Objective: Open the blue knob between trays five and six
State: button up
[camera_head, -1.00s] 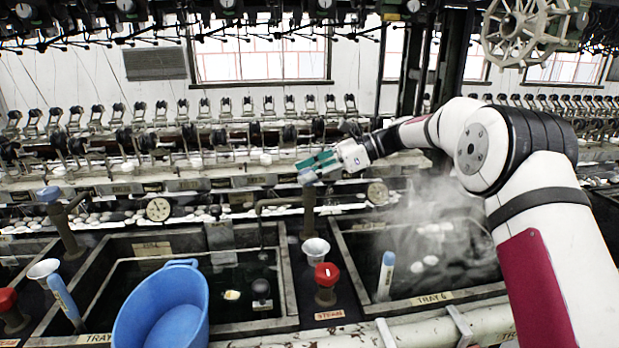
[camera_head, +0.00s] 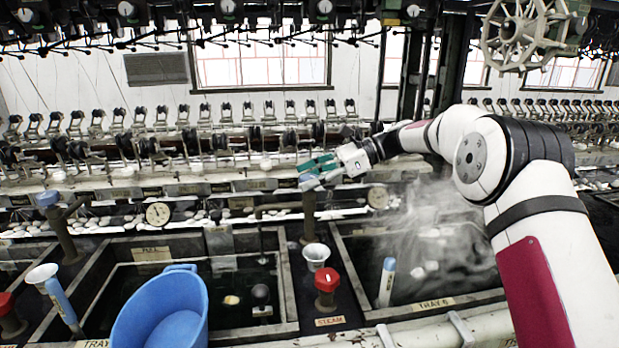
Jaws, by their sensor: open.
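The blue knob (camera_head: 308,182) tops a brown upright pipe (camera_head: 309,213) between the two basins, behind the red steam knob. It is partly hidden by my gripper. My gripper (camera_head: 313,171) reaches in from the right, with open green fingers at the knob's height. The fingers overlap the knob in this view; I cannot tell whether they touch it. Tray 6, the right basin, bears a label (camera_head: 436,303) on its front edge and steams. The left basin's front label (camera_head: 97,344) reads only "TRAY", the rest hidden by the blue bucket.
A blue bucket (camera_head: 163,310) stands at the front of the left basin. A red knob (camera_head: 326,281) and white funnel (camera_head: 316,256) stand between the basins. Another blue knob (camera_head: 47,197) is at far left.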

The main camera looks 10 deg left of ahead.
jog(key=v, duration=1.2)
